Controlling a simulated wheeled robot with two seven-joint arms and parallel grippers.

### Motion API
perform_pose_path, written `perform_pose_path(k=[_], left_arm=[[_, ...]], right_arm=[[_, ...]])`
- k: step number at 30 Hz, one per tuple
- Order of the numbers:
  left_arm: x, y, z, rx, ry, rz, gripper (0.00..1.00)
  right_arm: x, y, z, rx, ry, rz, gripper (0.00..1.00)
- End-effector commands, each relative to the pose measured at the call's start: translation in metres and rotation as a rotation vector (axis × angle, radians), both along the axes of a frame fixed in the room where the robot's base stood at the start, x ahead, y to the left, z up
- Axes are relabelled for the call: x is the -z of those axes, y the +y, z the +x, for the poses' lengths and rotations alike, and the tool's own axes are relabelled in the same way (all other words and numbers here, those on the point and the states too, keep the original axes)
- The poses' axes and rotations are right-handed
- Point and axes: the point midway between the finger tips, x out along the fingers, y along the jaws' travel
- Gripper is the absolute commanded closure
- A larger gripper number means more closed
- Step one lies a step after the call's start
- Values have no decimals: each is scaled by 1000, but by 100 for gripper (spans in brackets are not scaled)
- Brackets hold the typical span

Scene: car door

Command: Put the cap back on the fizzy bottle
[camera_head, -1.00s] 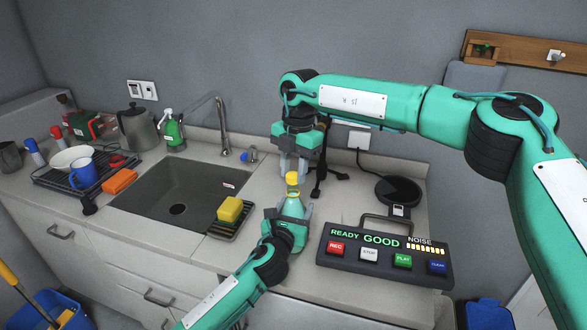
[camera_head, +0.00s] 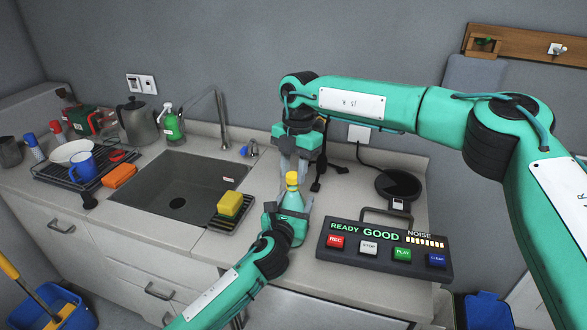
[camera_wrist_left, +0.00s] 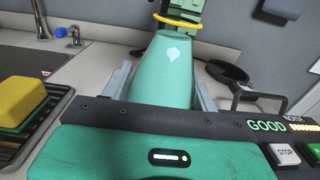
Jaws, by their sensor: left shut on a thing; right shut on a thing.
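The green bottle (camera_head: 293,201) stands upright in my left gripper (camera_head: 289,212), above the counter right of the sink. In the left wrist view the bottle (camera_wrist_left: 166,75) has a white mark and lies between the two fingers, with a yellow ring (camera_wrist_left: 178,23) near its top. The yellow cap (camera_head: 292,179) is directly over the bottle's neck, at the tips of my right gripper (camera_head: 292,171), which is shut on it from above. Cap and neck look in contact in the head view; whether the cap is seated or threaded cannot be told.
A recorder panel (camera_head: 384,249) with coloured buttons stands right of the bottle. A yellow sponge (camera_head: 230,203) lies on a dark rack to the left, beside the sink (camera_head: 178,190). A black round pan (camera_head: 398,188) and a dark stand (camera_head: 325,165) are behind.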

Motion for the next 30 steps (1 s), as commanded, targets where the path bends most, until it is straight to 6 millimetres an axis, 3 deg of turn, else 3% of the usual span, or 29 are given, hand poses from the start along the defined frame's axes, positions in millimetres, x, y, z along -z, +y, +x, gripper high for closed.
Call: perform_pose_path(k=[14, 15, 19, 30], left_arm=[[1, 0, 0, 0, 1, 0, 81], [1, 0, 0, 0, 1, 0, 100], [1, 0, 0, 0, 1, 0, 100], [1, 0, 0, 0, 1, 0, 100]], right_arm=[[10, 0, 0, 0, 0, 0, 92], [10, 0, 0, 0, 0, 0, 92], [10, 0, 0, 36, -1, 0, 92], [10, -1, -1, 552, -3, 0, 92]])
